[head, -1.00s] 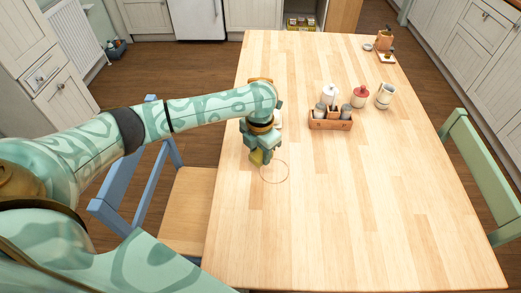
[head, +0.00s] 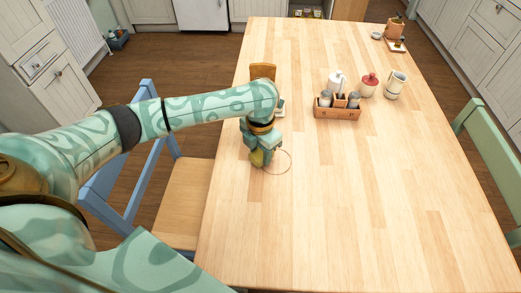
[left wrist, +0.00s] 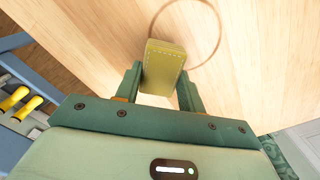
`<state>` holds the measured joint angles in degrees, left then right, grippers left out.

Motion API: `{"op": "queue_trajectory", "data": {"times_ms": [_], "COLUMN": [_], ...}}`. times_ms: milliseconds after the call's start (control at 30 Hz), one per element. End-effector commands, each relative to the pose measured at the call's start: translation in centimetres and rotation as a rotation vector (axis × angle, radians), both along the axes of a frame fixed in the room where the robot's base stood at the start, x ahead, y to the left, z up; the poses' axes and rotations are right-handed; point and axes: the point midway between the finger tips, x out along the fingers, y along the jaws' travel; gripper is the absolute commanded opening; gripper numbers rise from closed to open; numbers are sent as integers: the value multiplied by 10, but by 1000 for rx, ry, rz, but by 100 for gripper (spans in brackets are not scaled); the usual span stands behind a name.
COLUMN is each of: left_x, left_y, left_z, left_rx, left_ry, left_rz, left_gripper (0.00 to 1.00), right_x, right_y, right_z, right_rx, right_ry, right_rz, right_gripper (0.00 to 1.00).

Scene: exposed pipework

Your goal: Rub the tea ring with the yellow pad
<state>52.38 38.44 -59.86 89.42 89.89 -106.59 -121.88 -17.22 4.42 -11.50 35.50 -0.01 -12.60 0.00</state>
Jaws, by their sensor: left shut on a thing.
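The tea ring (head: 291,162) is a thin brown circle on the wooden table (head: 330,220), left of the table's middle. It also shows at the top of the left wrist view (left wrist: 219,45). My left gripper (head: 259,160) is shut on the yellow pad (left wrist: 163,66), which sits between its two fingers. In the head view the pad (head: 257,158) is small and partly hidden by the gripper. It is at the left edge of the ring; I cannot tell whether it touches the table. My right gripper is not in view.
A wooden caddy (head: 337,113) with shakers stands beyond the ring, beside a white bottle, a red-lidded pot (head: 368,86) and a mug (head: 395,85). A brown upright thing (head: 262,71) stands behind my left arm. The table's near right is clear. Chairs flank the table.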

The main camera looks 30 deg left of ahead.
Motion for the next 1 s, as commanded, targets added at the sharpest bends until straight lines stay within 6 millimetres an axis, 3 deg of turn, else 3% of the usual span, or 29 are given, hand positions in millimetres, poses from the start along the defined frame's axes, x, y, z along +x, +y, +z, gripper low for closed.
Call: {"op": "queue_trajectory", "data": {"times_ms": [1000], "left_x": [0], "left_y": [0], "left_z": [-18], "left_rx": [0], "left_ry": [1], "left_rz": [0], "left_gripper": [21], "right_x": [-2], "right_y": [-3], "right_z": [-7], "right_rx": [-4], "right_ry": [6], "right_rz": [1], "right_gripper": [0]}}
